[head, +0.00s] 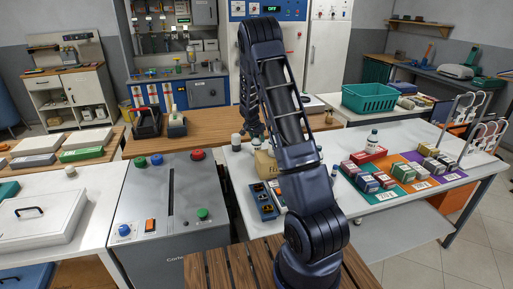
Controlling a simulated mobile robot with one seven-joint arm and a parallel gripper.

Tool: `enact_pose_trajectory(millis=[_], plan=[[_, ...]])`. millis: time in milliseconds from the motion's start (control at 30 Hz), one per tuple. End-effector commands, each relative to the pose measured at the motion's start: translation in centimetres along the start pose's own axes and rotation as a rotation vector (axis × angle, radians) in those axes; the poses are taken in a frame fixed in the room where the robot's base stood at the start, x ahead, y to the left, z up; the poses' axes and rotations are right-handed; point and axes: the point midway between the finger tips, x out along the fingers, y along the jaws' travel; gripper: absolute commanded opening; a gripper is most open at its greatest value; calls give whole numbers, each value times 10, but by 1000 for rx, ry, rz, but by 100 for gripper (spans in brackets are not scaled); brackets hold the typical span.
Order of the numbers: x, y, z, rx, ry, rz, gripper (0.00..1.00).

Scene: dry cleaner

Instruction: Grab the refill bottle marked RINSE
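No label reading RINSE is legible in the head view. A small white bottle with a dark cap (372,138) stands upright by a red box on the right white table. A small pale container with a dark top (236,142) stands near that table's left end. A beige bag-like item (265,164) with partly hidden lettering sits beside it, partly behind my arm. My arm rises through the middle of the view and bends down at the far side. My gripper end (251,133) is mostly hidden behind it, near the wooden counter; its fingers cannot be made out.
The right table holds small boxes on coloured mats (405,172), a teal basket (369,99) behind, and wire racks (483,135) at its right end. A blue switch box (264,200) lies at its left. A grey machine (168,213) with buttons stands left.

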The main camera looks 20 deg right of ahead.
Motion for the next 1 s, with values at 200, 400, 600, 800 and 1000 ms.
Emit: enact_pose_trajectory(millis=[200,400,600,800,1000], plan=[[0,0,0,0,0,0,7],[0,0,0,0,0,-1,3],[-9,-1,-4,1,2,-2,3],[-42,-1,-18,2,4,-4,3],[-90,-1,-38,1,4,-4,3]])
